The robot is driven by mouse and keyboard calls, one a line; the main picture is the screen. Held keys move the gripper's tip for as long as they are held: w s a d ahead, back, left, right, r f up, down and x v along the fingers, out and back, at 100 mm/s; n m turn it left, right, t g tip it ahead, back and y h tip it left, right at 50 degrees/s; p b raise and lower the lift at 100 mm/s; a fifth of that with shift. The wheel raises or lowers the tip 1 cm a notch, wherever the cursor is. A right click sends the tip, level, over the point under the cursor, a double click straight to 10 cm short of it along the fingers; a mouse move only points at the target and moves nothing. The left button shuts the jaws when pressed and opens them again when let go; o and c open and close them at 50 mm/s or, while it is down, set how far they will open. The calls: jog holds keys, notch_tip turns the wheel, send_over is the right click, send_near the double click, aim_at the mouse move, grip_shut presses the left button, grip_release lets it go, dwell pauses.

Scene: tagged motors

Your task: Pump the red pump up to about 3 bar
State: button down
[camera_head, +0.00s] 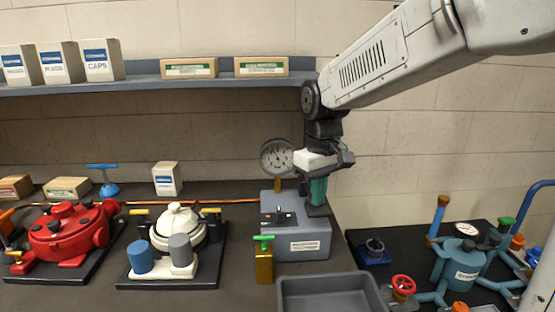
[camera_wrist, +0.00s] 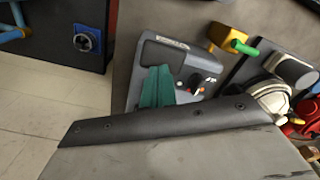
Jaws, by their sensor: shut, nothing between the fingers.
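The red pump (camera_head: 65,235) sits on a black base plate at the left of the bench in the head view. A sliver of red shows at the right edge of the wrist view (camera_wrist: 306,127). A round dial gauge (camera_head: 276,157) stands on the grey box (camera_head: 302,243); its reading is too small to tell. My gripper (camera_head: 317,198) points down at the right end of the grey box, far from the red pump. Its teal fingers are shut and empty, and show over the box in the wrist view (camera_wrist: 157,85). Whether they touch it I cannot tell.
A blue T-handle (camera_head: 104,180) stands behind the red pump. An orange line (camera_head: 240,201) runs along the back. A white pump (camera_head: 180,224), a gold block with green top (camera_head: 264,262) and a grey tray (camera_head: 325,279) stand nearby. A teal pump (camera_head: 465,262) sits right.

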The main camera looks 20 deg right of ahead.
jog(key=shift+r, duration=2.05)
jog(key=shift+f, duration=2.4)
jog(key=shift+r, duration=2.5)
notch_tip(320, 180, up, 5)
jog(key=shift+f, duration=0.1)
